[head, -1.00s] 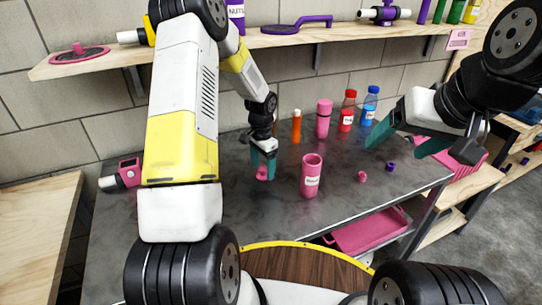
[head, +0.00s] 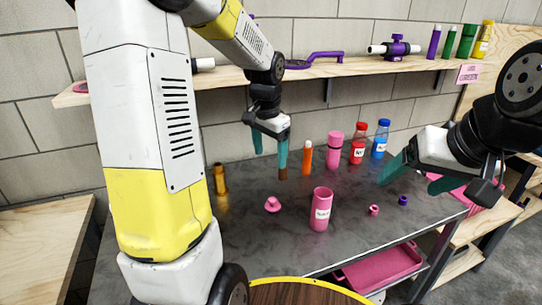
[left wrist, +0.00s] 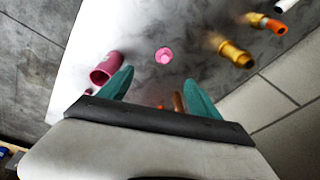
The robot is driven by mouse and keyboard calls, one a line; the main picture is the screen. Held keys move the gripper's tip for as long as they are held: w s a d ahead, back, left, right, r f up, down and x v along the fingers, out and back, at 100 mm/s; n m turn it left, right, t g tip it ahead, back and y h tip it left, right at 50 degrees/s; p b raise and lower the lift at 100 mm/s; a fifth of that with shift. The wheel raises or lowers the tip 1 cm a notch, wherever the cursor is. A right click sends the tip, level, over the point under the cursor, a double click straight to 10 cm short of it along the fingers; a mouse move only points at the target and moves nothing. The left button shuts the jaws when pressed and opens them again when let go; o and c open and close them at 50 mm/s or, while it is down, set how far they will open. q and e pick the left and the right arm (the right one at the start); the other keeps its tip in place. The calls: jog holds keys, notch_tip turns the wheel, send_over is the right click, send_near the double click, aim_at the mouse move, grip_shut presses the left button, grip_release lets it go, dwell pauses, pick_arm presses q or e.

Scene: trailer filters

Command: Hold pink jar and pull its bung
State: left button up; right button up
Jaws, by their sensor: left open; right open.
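The pink jar (head: 321,212), with a white label, stands upright on the grey table with its mouth open. It also shows in the left wrist view (left wrist: 104,70). A pink bung (head: 272,205) rests on the table to the left of the jar, apart from it; it also shows in the left wrist view (left wrist: 164,55). My left gripper (head: 270,149) is open and empty, raised behind the bung. Its teal fingers (left wrist: 161,90) show nothing between them at the tips. My right gripper (head: 410,183) is open and empty, to the right of the jar.
A second pink jar (head: 335,150), an orange bottle (head: 306,158), and red-capped (head: 358,145) and blue-capped (head: 380,140) bottles stand at the back. A golden bottle (head: 220,180) stands left. Small pink (head: 374,210) and purple (head: 403,200) pieces lie right. A shelf (head: 340,70) runs above.

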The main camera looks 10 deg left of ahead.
pick_arm(q)
jog(key=s+r+n+t, duration=0.1)
jog(key=s+r, duration=0.2)
jog(key=s, duration=0.3)
jog(key=s+d+r+n+t+h, duration=0.1)
jog(key=s+r+n+t, duration=0.1)
jog(key=s, duration=0.5)
jog(key=s+d+r+n+t+h, duration=0.1)
jog(key=s+r+n, duration=0.1)
jog(key=s+r, duration=0.3)
jog(key=shift+s+d, duration=0.15)
jog(key=shift+s, duration=0.9)
